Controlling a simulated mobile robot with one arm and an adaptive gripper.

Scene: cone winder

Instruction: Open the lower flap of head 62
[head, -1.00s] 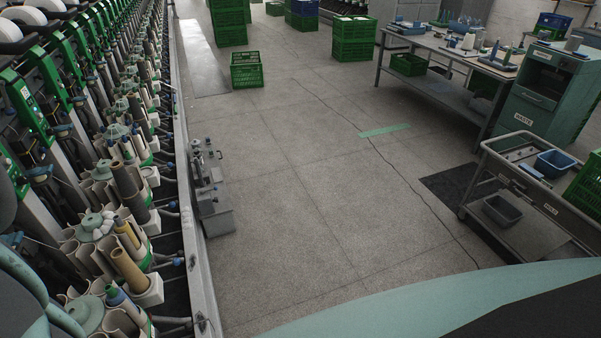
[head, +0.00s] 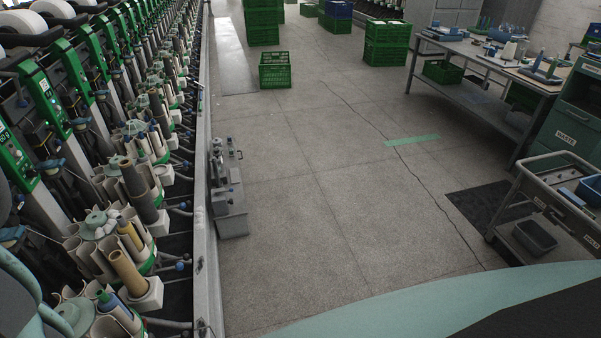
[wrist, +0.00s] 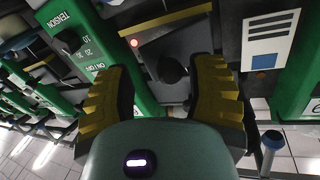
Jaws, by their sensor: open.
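The winder's heads stand in a long row along the left of the head view, with green panels (head: 43,95) and lower holders full of bobbin tubes (head: 127,270). No number 62 is legible, so I cannot tell which head is which. In the wrist view, my gripper (wrist: 162,72) is open, its two yellow ribbed fingers apart. Between and beyond them are a dark knob-like part (wrist: 172,70) and a dark plate with a yellow edge and red light (wrist: 134,43). A green TENSION panel (wrist: 85,40) is at the left. I cannot identify the lower flap with certainty.
A metal rail (head: 203,200) edges the winder, with a small grey unit (head: 228,195) beside it. The floor (head: 310,200) is clear in the middle. A cart (head: 550,195), a workbench (head: 490,70) and green crates (head: 385,45) stand to the right and back.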

